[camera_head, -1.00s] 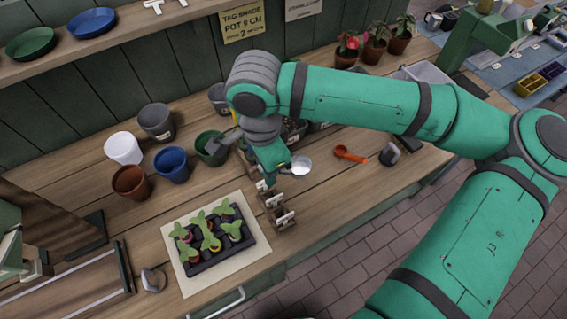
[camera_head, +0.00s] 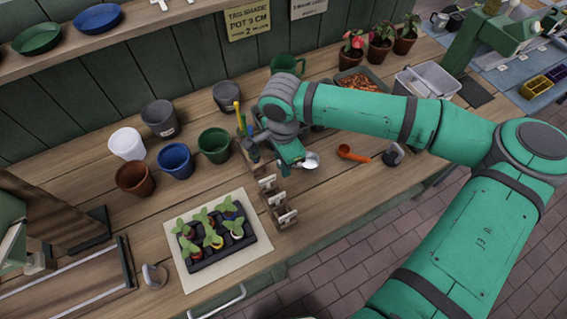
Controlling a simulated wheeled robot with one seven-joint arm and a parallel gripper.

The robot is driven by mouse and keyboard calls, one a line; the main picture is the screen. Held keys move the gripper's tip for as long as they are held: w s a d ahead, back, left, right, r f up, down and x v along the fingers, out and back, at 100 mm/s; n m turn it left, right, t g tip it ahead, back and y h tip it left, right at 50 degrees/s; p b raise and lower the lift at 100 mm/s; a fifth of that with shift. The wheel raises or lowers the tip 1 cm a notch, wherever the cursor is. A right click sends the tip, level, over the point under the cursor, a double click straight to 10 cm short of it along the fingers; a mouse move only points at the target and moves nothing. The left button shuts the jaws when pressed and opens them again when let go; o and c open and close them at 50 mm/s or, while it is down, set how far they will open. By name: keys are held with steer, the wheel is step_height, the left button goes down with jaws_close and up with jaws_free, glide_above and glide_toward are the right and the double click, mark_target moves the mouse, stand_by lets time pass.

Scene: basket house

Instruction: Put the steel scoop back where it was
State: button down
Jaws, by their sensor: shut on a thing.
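The steel scoop's round, shiny bowl (camera_head: 310,161) shows just right of my gripper (camera_head: 287,165), over the right part of the bench. My gripper is shut on the scoop. The handle and the grip on it are mostly hidden by my green wrist. I cannot tell whether the scoop touches the bench. A wooden rack (camera_head: 270,199) with pale labelled slots stands below and left of my gripper. An orange scoop (camera_head: 351,154) lies on the bench to the right, and a dark-grey scoop or cup (camera_head: 393,154) lies beyond it.
Several pots stand to the left, including a green pot (camera_head: 214,146) and a blue pot (camera_head: 174,163). A black seedling tray (camera_head: 216,248) sits left of the rack. A tool holder with upright tools (camera_head: 239,120) stands behind. A white bin (camera_head: 427,79) is at the back right.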

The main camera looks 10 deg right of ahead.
steer(key=shift+f, duration=0.15)
steer(key=c, duration=1.7)
jaws_free()
step_height(320, 180, up, 12)
steer(key=shift+a+r, duration=0.1)
steer(key=shift+r, duration=0.1)
steer(key=shift+s, duration=0.1)
